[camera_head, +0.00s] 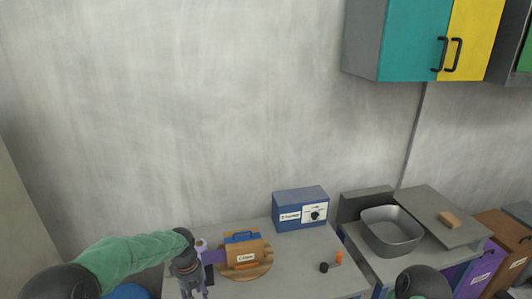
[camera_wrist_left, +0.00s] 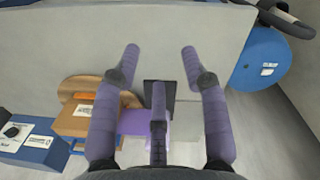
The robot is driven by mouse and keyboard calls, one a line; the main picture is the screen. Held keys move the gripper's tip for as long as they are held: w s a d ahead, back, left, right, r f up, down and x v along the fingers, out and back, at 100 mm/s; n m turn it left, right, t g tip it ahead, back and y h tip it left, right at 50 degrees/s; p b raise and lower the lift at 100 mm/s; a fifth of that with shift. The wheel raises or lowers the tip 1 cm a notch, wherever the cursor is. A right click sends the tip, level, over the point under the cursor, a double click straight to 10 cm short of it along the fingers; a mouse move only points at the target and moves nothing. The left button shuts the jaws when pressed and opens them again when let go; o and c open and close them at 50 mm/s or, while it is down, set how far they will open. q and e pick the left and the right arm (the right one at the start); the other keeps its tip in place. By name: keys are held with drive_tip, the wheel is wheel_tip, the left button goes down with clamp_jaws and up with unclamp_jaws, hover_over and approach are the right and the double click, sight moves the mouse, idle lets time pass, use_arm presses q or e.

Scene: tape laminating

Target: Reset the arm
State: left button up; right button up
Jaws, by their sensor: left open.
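My left arm reaches in from the left in the head view, its gripper (camera_head: 195,288) pointing down over the left end of the grey counter (camera_head: 300,262). In the left wrist view the purple-padded fingers of this gripper (camera_wrist_left: 160,52) are spread wide, with nothing between their tips. A purple piece (camera_head: 213,257) stands beside the gripper, left of an orange-brown box (camera_head: 243,262) on a round wooden board (camera_head: 262,271). A dark square part (camera_wrist_left: 160,90) shows behind the fingers in the wrist view. Only a dark rounded part of my right arm shows; its gripper is out of frame.
A blue box with a dial (camera_head: 300,207) stands at the counter's back. A small orange item (camera_head: 339,257) and a black one (camera_head: 324,267) lie at the right. A grey basin (camera_head: 391,231) is farther right. A blue drum (camera_wrist_left: 262,60) stands beside the counter.

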use_arm(q)
drive_tip(key=s+d+f+m+h, duration=0.2)
drive_tip(key=s+d+f, duration=0.3)
drive_tip(key=s+f, duration=0.4)
drive_tip(key=s+d+f+m+h, duration=0.15)
drive_tip(key=s+d+f, duration=0.45)
drive_tip(key=f, duration=0.6)
drive_tip(key=s+f+m, duration=0.2)
drive_tip(key=s+f, duration=0.1)
drive_tip(key=s, duration=0.8)
drive_tip(key=shift+s+d, duration=0.15)
drive_tip(key=shift+d, duration=0.2)
idle(0.7)
drive_tip(key=shift+c, duration=0.6)
drive_tip(key=shift+a, duration=0.1)
